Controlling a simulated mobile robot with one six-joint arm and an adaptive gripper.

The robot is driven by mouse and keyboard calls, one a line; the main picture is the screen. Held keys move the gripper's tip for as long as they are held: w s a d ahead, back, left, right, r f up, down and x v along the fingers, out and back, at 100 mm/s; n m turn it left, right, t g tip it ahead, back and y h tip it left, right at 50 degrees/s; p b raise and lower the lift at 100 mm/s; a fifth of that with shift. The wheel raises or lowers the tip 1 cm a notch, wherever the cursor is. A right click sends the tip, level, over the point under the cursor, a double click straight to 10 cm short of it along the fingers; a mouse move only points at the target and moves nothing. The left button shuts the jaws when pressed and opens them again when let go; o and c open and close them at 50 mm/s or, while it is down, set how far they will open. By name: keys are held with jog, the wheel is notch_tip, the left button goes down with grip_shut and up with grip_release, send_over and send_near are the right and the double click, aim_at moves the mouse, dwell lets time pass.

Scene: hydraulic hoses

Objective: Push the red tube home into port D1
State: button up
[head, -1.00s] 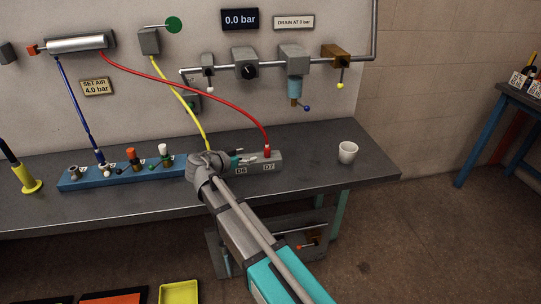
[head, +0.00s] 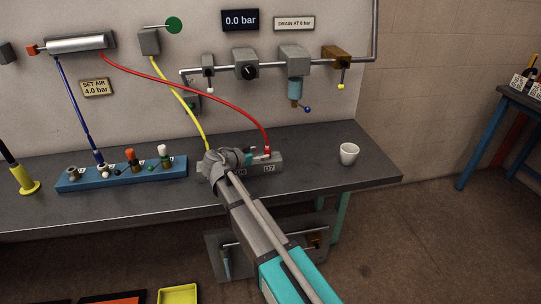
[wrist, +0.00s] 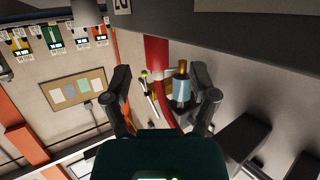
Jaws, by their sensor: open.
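The red tube (head: 222,95) hangs in a curve from the wall cylinder down to the grey port block (head: 270,168). Its red end (head: 267,150) stands upright at the block near the label D7; I cannot read a D1 label. My gripper (head: 259,153) is beside this end, partly hidden by my own wrist. In the wrist view my gripper (wrist: 160,105) is open, with one finger on each side of the red tube (wrist: 169,113). The tube's thick red end (wrist: 155,55) meets the dark block at the top. I cannot tell how deep it sits.
A yellow tube (head: 180,98) comes down to the block's left end, behind my wrist. A blue manifold (head: 120,176) with several fittings and a blue tube (head: 77,110) stands to the left. A white cup (head: 348,154) stands right of the block. The bench is clear around the cup.

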aim_at(267, 151)
jog(key=shift+b+x, duration=0.5)
jog(key=shift+x, duration=1.65)
jog(key=shift+r, duration=0.1)
grip_shut()
